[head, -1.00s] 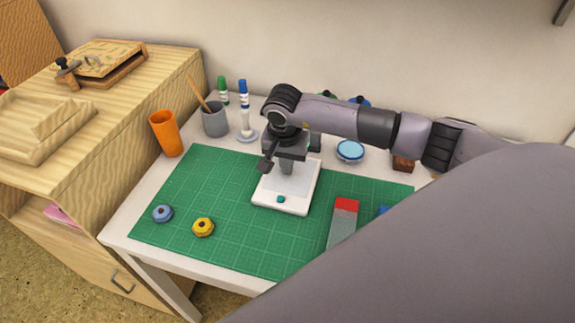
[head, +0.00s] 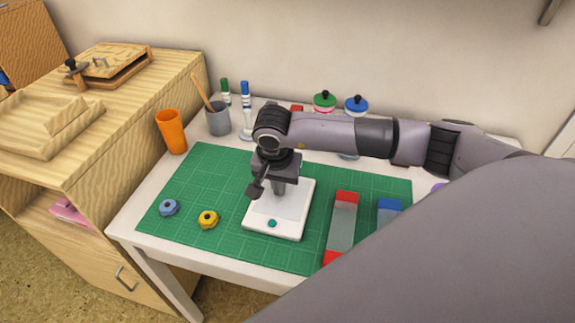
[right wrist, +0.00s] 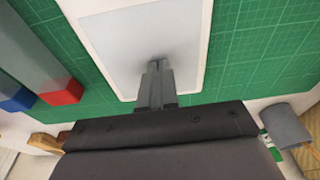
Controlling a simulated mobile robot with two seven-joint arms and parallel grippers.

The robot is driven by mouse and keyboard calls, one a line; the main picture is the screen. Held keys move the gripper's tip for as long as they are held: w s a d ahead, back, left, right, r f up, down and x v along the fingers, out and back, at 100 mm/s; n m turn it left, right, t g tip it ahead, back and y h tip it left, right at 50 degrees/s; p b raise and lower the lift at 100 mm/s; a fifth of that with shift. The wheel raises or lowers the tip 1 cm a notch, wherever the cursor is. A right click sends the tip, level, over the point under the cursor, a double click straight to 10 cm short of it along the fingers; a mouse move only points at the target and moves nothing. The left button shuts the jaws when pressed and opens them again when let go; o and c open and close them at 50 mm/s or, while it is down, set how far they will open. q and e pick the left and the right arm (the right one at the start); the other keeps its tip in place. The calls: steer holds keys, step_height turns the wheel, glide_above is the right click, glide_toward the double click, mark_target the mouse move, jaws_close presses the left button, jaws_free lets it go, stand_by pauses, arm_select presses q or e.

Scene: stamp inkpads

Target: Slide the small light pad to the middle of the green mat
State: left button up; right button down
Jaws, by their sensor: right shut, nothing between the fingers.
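The small light pad (head: 294,206) is white with a pale grey top and a teal dot at its front edge. It lies flat on the green mat (head: 205,178), around the mat's middle, nearer its front edge. My right gripper (head: 277,190) is shut and points down onto the rear part of the pad's top. In the right wrist view the closed fingertips (right wrist: 157,66) meet or nearly meet the grey top of the pad (right wrist: 125,40); exact contact is hard to tell. My left gripper is not in view.
Left on the mat sit a blue knob (head: 168,207) and a yellow one (head: 208,219). Right of the pad lie a red-ended bar (head: 342,222) and a blue-ended bar (head: 389,211). Behind stand an orange cup (head: 171,131) and a grey cup (head: 218,119).

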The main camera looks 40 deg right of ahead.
steer(key=shift+s+a+f, duration=0.15)
steer(key=shift+s+f, duration=0.25)
steer(key=shift+f, duration=0.05)
steer(key=shift+w+r+p, duration=0.15)
steer(key=shift+r+p, duration=0.25)
steer(key=shift+r, duration=0.3)
steer(key=shift+a, duration=0.2)
steer(key=s+a, duration=0.4)
steer(key=s+a+b, duration=0.1)
steer(key=s+a, duration=0.3)
steer(key=shift+a+r+b, duration=0.15)
steer(key=shift+a+b, duration=0.15)
